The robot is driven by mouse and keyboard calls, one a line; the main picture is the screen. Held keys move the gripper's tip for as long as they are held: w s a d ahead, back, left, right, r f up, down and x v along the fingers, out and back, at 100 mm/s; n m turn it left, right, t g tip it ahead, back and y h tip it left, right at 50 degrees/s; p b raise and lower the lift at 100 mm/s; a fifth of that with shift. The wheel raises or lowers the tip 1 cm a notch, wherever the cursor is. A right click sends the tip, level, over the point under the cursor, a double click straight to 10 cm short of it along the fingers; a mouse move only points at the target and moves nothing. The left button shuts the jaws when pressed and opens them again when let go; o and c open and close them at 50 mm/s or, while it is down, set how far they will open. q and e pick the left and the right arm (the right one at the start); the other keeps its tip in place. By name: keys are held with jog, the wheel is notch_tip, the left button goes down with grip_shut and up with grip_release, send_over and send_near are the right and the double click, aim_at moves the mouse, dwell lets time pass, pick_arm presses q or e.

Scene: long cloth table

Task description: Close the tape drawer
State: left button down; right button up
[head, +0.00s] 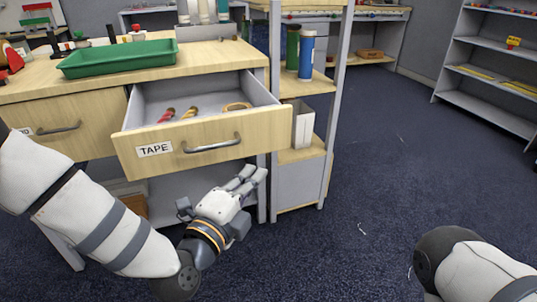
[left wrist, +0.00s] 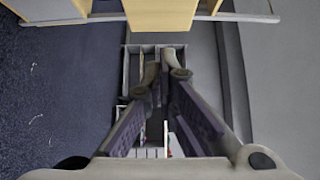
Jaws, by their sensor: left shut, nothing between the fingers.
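The tape drawer (head: 210,145) is pulled out from the wooden table. Its light wood front carries a TAPE label and a grey bar handle (head: 212,146). Tape rolls and small red and yellow items (head: 180,113) lie inside it. My left gripper (head: 248,178) is in front of and below the right part of the drawer front, apart from the handle. In the left wrist view its fingers (left wrist: 160,75) are together with nothing held. A wooden panel (left wrist: 160,14) shows at the top of that view. My right arm shows at the lower right, but its gripper is out of view.
A second closed drawer (head: 60,120) is left of it. A green tray (head: 118,58) lies on the tabletop (head: 225,52). A shelf rack (head: 310,85) with cylinders stands close on the right.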

pick_arm(q)
jog(key=w+d, duration=0.1)
jog(key=w, duration=0.3)
jog(key=w+d+b, duration=0.1)
jog(key=w, duration=0.3)
jog(key=w+d+b, duration=0.1)
jog(key=w, duration=0.3)
jog(key=shift+w, duration=0.25)
jog(key=shift+a, duration=0.1)
